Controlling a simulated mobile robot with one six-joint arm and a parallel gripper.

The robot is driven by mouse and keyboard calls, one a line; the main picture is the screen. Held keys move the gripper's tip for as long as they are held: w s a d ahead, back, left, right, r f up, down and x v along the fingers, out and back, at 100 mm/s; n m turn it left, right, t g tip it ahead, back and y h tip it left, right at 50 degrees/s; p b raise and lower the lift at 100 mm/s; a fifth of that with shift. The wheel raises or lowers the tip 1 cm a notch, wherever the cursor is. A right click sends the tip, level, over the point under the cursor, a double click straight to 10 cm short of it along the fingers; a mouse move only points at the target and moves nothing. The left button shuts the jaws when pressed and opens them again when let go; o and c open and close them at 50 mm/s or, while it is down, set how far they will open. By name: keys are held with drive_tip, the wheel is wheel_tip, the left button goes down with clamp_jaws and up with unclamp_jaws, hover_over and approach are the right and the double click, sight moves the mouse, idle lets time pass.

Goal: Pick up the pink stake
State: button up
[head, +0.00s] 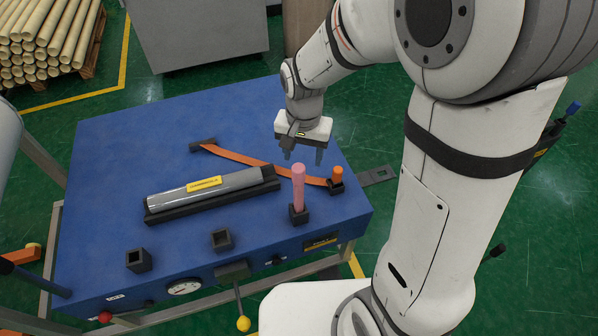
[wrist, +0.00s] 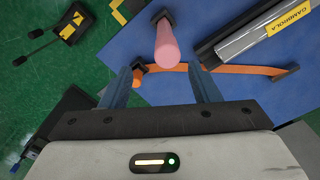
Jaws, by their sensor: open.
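The pink stake (head: 299,186) stands upright in a black socket (head: 299,214) near the front right of the blue table (head: 110,185). In the wrist view the pink stake (wrist: 166,45) shows ahead of my gripper, between the lines of its two fingers but beyond their tips. My gripper (head: 303,158) is open and empty, pointing down above the table, behind the stake in the head view. In the wrist view my gripper's fingers (wrist: 162,82) are spread apart. They do not appear to touch the stake.
A wrapped grey roll (head: 236,181) lies in a black cradle left of the stake. An orange strap (head: 250,160) runs to a socket with an orange peg (head: 338,174) at right. Two empty black sockets, one of them here (head: 221,239), stand along the front. The table's back left is clear.

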sight(299, 167)
drive_tip(key=shift+w+a+f+p, duration=0.15)
drive_tip(key=shift+f+p, duration=0.1)
drive_tip(key=shift+f, duration=1.05)
drive_tip(key=shift+s+a+f+p, duration=0.1)
drive_tip(key=shift+a+f+p, duration=0.1)
drive_tip(key=shift+f, duration=1.15)
drive_tip(key=shift+w+a+f+p, duration=0.15)
drive_tip(key=shift+f+p, duration=0.1)
drive_tip(key=shift+f, duration=1.05)
drive_tip(key=shift+s, duration=0.1)
drive_tip(key=shift+c, duration=0.4)
clamp_jaws()
